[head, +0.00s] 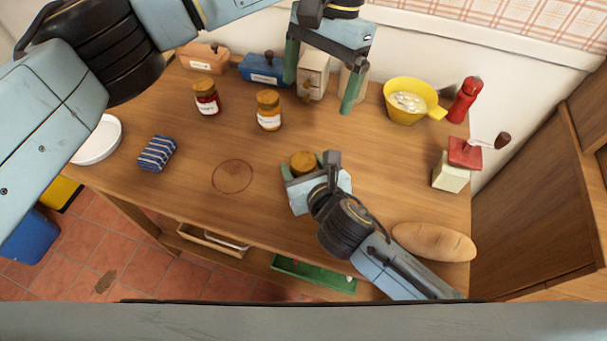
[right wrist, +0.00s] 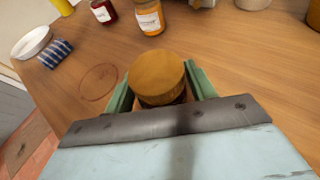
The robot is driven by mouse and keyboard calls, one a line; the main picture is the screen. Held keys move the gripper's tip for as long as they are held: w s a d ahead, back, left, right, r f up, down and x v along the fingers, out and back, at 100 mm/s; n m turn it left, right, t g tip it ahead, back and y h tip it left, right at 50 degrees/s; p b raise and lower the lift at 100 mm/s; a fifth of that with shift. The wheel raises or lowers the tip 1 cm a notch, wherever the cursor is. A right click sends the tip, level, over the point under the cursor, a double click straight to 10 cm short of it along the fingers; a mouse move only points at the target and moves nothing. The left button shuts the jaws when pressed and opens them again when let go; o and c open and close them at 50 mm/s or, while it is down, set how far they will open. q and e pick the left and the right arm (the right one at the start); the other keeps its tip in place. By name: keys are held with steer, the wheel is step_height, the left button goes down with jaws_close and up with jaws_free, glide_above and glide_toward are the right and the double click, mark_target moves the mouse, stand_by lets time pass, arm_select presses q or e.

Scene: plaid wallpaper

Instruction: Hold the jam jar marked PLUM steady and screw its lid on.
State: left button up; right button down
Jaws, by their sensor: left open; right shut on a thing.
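My right gripper (head: 308,168) is shut around a jar low in the middle of the table. The jar's golden-brown lid (head: 303,162) shows on top, also in the right wrist view (right wrist: 157,77). Only a dark sliver of the jar body (right wrist: 176,100) shows under it; its label is hidden, so I cannot read PLUM. I cannot tell how tightly the lid sits. My left gripper (head: 320,92) is open, high in the head view, its fingers apart in front of a cream box. I see nothing held between them.
A red jar (head: 207,100) and an orange jar (head: 268,112), both lidded, stand behind left. A yellow bowl (head: 428,97), red mill (head: 466,100), grinder (head: 452,175) and bread loaf (head: 435,242) are at the right. A striped cloth (head: 157,154) and ring mark (head: 232,176) lie left.

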arm_select(q)
steer(key=shift+w+d+r, duration=0.1)
steer(key=shift+r, duration=0.3)
arm_select(e)
steer(key=shift+c, duration=2.1)
jaws_free()
arm_select(q)
step_height(320, 180, up, 3)
steer(key=p, duration=0.3)
arm_select(e)
steer(key=v, duration=1.3)
steer(key=shift+s+d, duration=0.1)
steer(key=shift+s, duration=0.05)
